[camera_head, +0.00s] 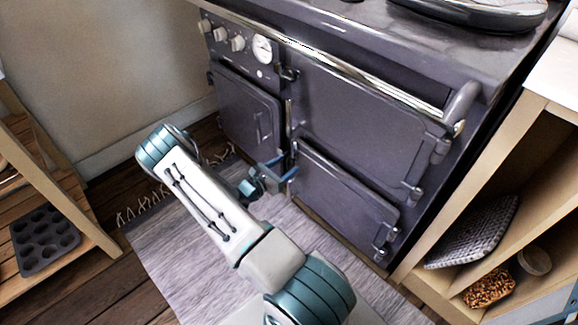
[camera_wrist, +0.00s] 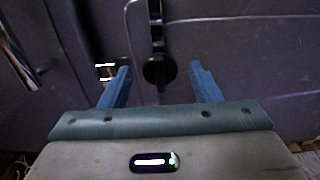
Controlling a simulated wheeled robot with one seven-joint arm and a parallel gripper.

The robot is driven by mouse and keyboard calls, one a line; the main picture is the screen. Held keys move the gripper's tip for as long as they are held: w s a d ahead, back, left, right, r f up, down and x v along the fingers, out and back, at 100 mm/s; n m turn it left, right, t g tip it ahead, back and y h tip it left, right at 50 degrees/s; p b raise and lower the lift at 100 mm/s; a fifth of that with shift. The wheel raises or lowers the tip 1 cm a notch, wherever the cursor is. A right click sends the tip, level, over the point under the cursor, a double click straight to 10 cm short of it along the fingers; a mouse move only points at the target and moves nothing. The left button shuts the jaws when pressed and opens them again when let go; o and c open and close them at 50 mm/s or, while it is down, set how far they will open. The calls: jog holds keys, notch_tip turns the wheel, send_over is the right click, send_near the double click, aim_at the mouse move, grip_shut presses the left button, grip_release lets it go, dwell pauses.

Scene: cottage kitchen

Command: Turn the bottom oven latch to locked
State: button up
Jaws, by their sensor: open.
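The dark grey range cooker has a wide upper oven door (camera_head: 360,125) with a wider-than-tall bottom oven door (camera_head: 345,195) below it. A latch-like handle (camera_head: 383,238) sits at the bottom door's right edge. My gripper (camera_head: 283,173) is near the bottom door's upper left corner, away from that handle. In the wrist view my gripper (camera_wrist: 160,85) is open, its two blue fingers apart. A dark upright bar with a round knob (camera_wrist: 160,70) is beyond and between the fingertips. I cannot tell whether it is the bottom oven latch, or which way the latch is set. Contact is not clear.
A left door (camera_head: 248,105) sits below several control knobs (camera_head: 220,35). A wooden shelf (camera_head: 455,200) stands close on the cooker's right. A wooden rack with a muffin tin (camera_head: 45,240) is at left. A pale rug (camera_head: 190,255) covers the floor in front.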

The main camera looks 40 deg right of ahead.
jog(key=shift+w+d, duration=0.1)
jog(key=shift+d, duration=1)
grip_shut()
jog(key=shift+a, duration=0.1)
